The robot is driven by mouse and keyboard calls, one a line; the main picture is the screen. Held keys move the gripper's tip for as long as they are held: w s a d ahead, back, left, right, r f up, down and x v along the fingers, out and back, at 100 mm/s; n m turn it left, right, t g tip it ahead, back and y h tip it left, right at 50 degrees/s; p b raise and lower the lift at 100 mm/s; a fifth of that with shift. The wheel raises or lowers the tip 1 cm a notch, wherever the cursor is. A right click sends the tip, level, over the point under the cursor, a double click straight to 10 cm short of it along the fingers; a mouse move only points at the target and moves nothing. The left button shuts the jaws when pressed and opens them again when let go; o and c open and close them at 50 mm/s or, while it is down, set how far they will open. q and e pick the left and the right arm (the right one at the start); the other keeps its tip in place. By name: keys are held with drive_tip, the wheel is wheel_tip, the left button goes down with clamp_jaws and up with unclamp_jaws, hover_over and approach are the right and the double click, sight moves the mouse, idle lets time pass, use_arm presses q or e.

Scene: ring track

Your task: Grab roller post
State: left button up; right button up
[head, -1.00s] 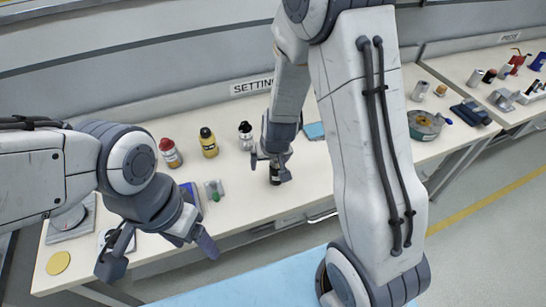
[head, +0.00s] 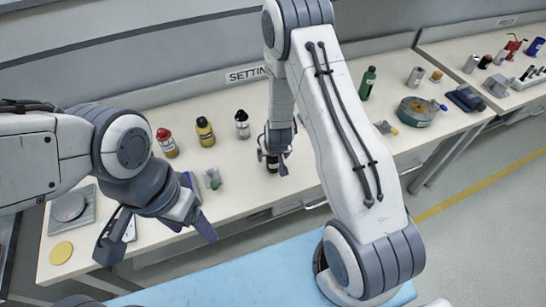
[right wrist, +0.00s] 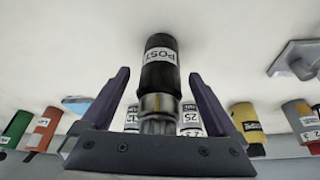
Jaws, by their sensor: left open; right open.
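The roller post is a dark, upright cylinder. In the right wrist view the post (right wrist: 160,62) has a white "POST" label and a metallic collar at its near end. It stands between the spread fingers of my right gripper (right wrist: 159,74), with gaps on both sides. In the head view my right gripper (head: 276,150) is open at the front part of the bench, and the post (head: 272,167) is partly hidden by it.
Red-capped (head: 167,143), yellow (head: 205,132) and black-and-white (head: 242,125) bottles stand behind on the bench (head: 150,180). A small grey-green fixture (head: 212,179) lies left of the post. A green bottle (head: 369,83) and a round tape-like device (head: 415,111) are to the right.

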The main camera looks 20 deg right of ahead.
drive_tip(key=shift+w+f, duration=0.15)
drive_tip(key=shift+f, duration=0.2)
clamp_jaws()
drive_tip(key=shift+r, duration=0.1)
